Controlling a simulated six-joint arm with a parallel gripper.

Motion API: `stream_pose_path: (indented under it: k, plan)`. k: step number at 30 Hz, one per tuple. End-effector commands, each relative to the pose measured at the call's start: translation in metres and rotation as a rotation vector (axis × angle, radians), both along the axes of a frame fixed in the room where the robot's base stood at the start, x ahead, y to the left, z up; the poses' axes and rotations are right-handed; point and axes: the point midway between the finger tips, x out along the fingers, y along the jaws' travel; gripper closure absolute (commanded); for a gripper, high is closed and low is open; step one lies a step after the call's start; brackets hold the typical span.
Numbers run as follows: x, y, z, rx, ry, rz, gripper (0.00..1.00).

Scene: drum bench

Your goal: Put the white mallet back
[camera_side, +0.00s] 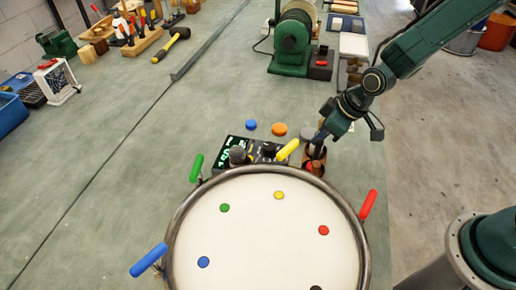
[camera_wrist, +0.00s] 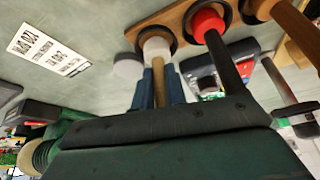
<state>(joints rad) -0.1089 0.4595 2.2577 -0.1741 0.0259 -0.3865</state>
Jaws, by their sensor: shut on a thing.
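The white mallet shows in the wrist view, with a white head (camera_wrist: 156,48) and a pale wooden handle (camera_wrist: 158,85). My gripper (camera_wrist: 161,76) has its blue fingers on either side of the handle, shut on it just behind the head. The head overlaps a dark ring in the wooden rack (camera_wrist: 180,18); I cannot tell whether it is seated in it. In the side view my gripper (camera_side: 322,138) is over the rack (camera_side: 313,162), beyond the drum's far rim, and hides much of the mallet.
A red-headed mallet (camera_wrist: 207,24) and another wooden-handled one stand close beside it in the rack. A grey disc (camera_wrist: 127,68) lies near. The drum (camera_side: 265,235) with coloured handles and a black box with green display (camera_side: 229,155) are close. The bench's left middle is clear.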

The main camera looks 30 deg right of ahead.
Motion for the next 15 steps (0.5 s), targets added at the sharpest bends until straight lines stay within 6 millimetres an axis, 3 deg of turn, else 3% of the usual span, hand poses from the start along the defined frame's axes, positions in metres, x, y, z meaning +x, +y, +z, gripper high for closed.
stream_pose_path:
  k: [15]
  plan:
    - [-0.0001,-0.0001,-0.0067,-0.001,0.001,0.0,1.0]
